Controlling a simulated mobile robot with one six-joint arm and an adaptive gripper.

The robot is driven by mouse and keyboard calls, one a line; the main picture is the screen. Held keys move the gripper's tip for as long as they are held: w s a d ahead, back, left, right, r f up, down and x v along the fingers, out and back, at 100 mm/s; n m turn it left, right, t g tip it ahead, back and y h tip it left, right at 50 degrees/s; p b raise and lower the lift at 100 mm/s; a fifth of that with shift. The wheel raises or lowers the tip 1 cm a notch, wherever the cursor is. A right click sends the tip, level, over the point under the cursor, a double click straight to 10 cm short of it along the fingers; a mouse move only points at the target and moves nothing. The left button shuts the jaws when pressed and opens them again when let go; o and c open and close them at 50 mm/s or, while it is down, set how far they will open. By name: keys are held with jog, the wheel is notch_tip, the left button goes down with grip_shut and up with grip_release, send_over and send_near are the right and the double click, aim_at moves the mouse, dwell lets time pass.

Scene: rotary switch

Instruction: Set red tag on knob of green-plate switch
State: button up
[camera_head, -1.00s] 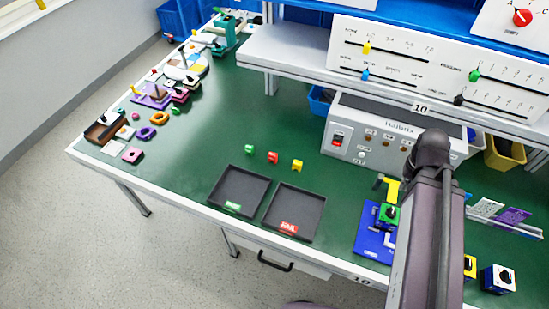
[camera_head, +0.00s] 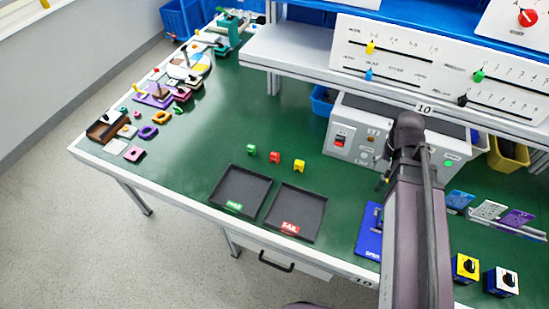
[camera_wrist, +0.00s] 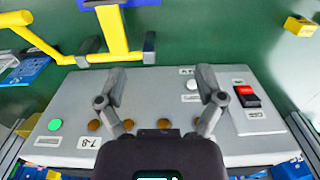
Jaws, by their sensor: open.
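The red tag (camera_head: 274,157) is a small red piece on the green table, between a green and a yellow one, in the head view. The green-plate switch is hidden behind my arm in the head view; only the left part of the blue base (camera_head: 368,235) in that area shows. In the wrist view my gripper (camera_wrist: 162,82) is open and empty, its fingers spread in front of the grey instrument box (camera_wrist: 70,100). In the head view my gripper is mostly hidden behind my arm. The red tag is outside the wrist view.
A yellow tag (camera_head: 299,165) and a green tag (camera_head: 251,150) flank the red one. Two black trays, one at left (camera_head: 223,185) and one at right (camera_head: 310,200), lie in front. Yellow (camera_head: 466,267) and white-plate (camera_head: 502,281) switches stand right. A yellow bracket (camera_wrist: 113,30) is close to my gripper.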

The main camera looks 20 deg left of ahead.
jog(key=w+a+f+b, duration=0.1)
jog(key=w+a, duration=0.2)
jog(key=a, duration=0.7)
jog(key=w+a, duration=0.2)
jog(key=a, duration=0.8)
jog(key=b, duration=0.1)
send_over(275, 154)
jog(key=shift+f, duration=0.55)
jog(key=shift+f, duration=0.15)
notch_tip(275, 154, down, 8)
jog(key=b, duration=0.8)
jog(key=shift+f+b, duration=0.2)
jog(key=shift+b, duration=0.1)
jog(key=shift+f, duration=0.15)
notch_tip(275, 154, down, 5)
jog(key=b, duration=0.5)
